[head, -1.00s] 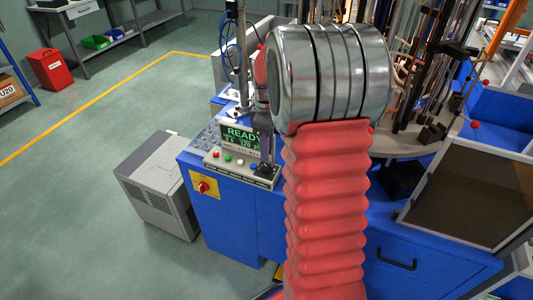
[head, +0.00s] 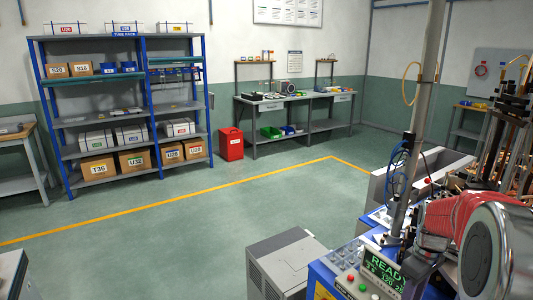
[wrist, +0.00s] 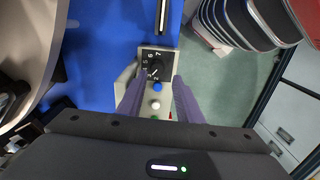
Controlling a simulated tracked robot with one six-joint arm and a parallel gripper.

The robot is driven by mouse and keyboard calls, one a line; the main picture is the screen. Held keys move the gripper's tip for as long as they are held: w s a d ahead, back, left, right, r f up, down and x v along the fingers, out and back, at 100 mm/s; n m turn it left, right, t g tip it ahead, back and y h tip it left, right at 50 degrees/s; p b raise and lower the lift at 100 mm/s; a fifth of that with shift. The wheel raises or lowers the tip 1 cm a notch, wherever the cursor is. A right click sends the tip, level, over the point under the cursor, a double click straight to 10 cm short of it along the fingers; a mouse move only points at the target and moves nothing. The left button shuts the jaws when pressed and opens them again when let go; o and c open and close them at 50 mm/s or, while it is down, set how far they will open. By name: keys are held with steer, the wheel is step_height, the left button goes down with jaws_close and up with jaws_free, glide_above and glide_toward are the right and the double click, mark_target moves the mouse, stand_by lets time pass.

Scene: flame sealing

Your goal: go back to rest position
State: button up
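My gripper (wrist: 154,86) shows in the wrist view with its two purple-grey fingers apart and nothing held between them. Beyond the fingers is the machine's control panel (wrist: 147,55), with a black numbered knob (wrist: 155,67) and blue and white buttons. The distance from fingertips to panel is hard to tell. In the head view, my arm with its red sleeve (head: 458,212) and silver joint (head: 487,262) is at the lower right; the fingers are not clearly visible there. The green display (head: 385,272) reads READY.
A grey box unit (head: 286,262) stands on the floor beside the blue machine (head: 322,278). A metal post (head: 421,120) rises from the machine near my arm. Shelves (head: 62,110), a workbench (head: 262,106) and a red bin (head: 231,144) stand at the back. The floor between is clear.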

steer(key=s+a+r+m+t, duration=0.2)
steer(key=s+a+r, duration=0.4)
steer(key=s+a, duration=0.3)
steer(key=s+a+r+m+t, duration=0.3)
steer(key=s+a+r, duration=0.4)
steer(key=s+a, duration=0.3)
steer(key=a, duration=0.4)
steer(key=shift+s+a+m+t, duration=0.25)
steer(key=shift+a+m+t, duration=0.05)
steer(key=shift+a+m, duration=0.1)
steer(key=shift+d, duration=0.1)
